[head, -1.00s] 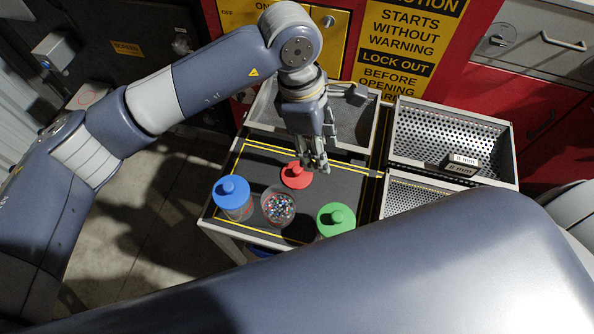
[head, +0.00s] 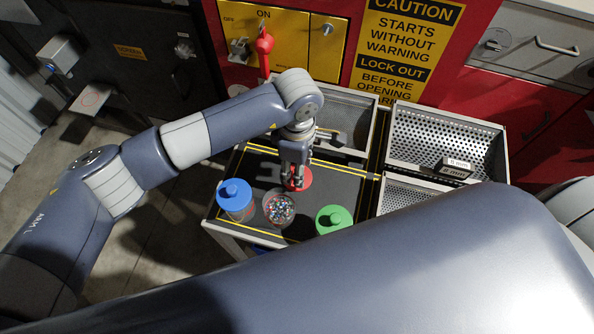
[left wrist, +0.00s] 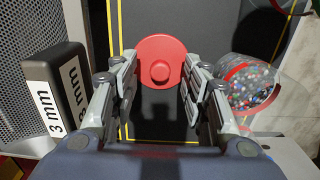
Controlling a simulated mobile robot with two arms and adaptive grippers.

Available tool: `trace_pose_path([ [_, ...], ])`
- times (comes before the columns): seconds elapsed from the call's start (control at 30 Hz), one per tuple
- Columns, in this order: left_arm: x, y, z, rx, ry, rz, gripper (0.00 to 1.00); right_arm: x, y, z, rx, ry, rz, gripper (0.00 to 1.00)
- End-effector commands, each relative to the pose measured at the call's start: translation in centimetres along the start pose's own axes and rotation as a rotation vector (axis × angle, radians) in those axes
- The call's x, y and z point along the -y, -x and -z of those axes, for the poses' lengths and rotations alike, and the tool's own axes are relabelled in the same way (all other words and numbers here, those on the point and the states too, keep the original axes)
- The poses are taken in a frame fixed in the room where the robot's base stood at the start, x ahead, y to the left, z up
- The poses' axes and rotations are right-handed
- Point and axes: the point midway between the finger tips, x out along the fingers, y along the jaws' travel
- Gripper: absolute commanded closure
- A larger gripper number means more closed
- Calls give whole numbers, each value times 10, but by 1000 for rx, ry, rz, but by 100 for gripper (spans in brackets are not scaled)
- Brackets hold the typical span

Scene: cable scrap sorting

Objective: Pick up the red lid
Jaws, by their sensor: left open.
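The red lid (head: 304,179), a disc with a round knob, lies on the dark cart top behind the open jar of mixed scrap (head: 279,209). My left gripper (head: 293,184) points down over the lid and hides part of it in the head view. In the left wrist view the lid (left wrist: 160,52) shows between and beyond the open fingers (left wrist: 160,66), with its knob centred in the gap. Nothing is held. Whether the fingertips touch the lid cannot be told. My right gripper is not in view.
A blue-lidded jar (head: 235,203) stands left of the open jar, and a green-lidded one (head: 334,220) to the right. A perforated bin (head: 405,128) is at the right, with a dark labelled block (head: 455,166). A grey tray (head: 350,108) is behind.

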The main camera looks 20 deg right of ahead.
Motion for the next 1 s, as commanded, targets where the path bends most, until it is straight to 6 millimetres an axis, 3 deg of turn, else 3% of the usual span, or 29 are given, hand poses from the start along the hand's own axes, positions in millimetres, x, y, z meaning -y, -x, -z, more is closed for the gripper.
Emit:
trace_pose_path([
  [0.1,0,-10,0,0,0,1,58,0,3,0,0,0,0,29],
  [0.33,0,-12,0,0,-1,0,58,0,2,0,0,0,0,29],
  [0.5,0,-12,0,0,0,-1,92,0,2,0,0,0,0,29],
  [0.53,0,-12,0,0,0,-1,95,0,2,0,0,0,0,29],
  [0.87,0,-11,0,0,0,-1,95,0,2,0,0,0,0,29],
  [1.0,-2,2,1,0,0,-5,95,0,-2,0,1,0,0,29],
])
